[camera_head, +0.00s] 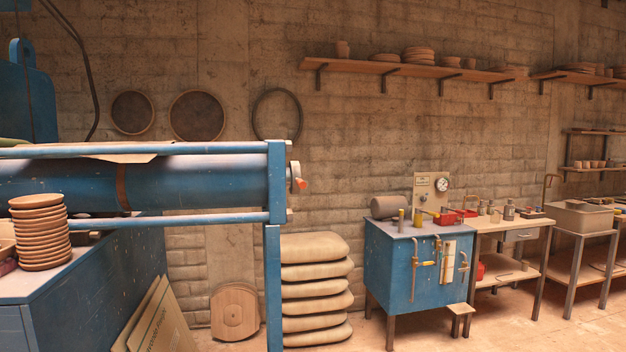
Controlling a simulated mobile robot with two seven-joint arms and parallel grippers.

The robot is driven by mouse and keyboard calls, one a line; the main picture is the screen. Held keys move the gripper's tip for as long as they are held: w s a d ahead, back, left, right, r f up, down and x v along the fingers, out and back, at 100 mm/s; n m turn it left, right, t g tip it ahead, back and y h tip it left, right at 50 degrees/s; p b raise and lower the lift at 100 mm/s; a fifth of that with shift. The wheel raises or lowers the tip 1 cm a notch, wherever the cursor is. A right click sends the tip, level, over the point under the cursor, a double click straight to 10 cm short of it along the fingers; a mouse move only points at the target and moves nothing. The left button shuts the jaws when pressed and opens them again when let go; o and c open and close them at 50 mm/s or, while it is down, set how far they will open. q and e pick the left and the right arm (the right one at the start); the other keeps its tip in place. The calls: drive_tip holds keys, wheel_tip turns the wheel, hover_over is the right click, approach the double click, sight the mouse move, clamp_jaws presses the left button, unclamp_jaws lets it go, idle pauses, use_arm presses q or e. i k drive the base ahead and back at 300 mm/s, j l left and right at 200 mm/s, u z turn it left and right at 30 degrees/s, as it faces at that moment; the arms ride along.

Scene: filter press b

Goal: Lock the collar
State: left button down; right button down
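The blue filter press (200,182) stretches in from the left, with a thick blue cylinder between two blue rails. Its upright blue end plate (276,180) stands at the right end. A small pale round fitting with an orange-red tip (299,181) sits on the outer side of that plate. A rusty brown band (122,186) goes around the cylinder. I cannot tell for sure which part is the collar, or whether it is locked. Neither of my grippers is in view.
A stack of brown bowls (41,230) stands on a blue cabinet at the left. Filled sacks (315,290) are piled right of the press leg. A blue bench (415,270) with tools and a gauge panel stands further right. Some floor is clear at the lower right.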

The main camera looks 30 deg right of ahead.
sight(297, 180)
drive_tip(key=k+l, duration=0.1)
drive_tip(key=l, duration=0.4)
drive_tip(key=k+l, duration=0.1)
drive_tip(key=l, duration=0.95)
drive_tip(key=k+l, duration=0.15)
drive_tip(key=l, duration=0.35)
drive_tip(key=k+l, duration=0.1)
drive_tip(key=l, duration=0.45)
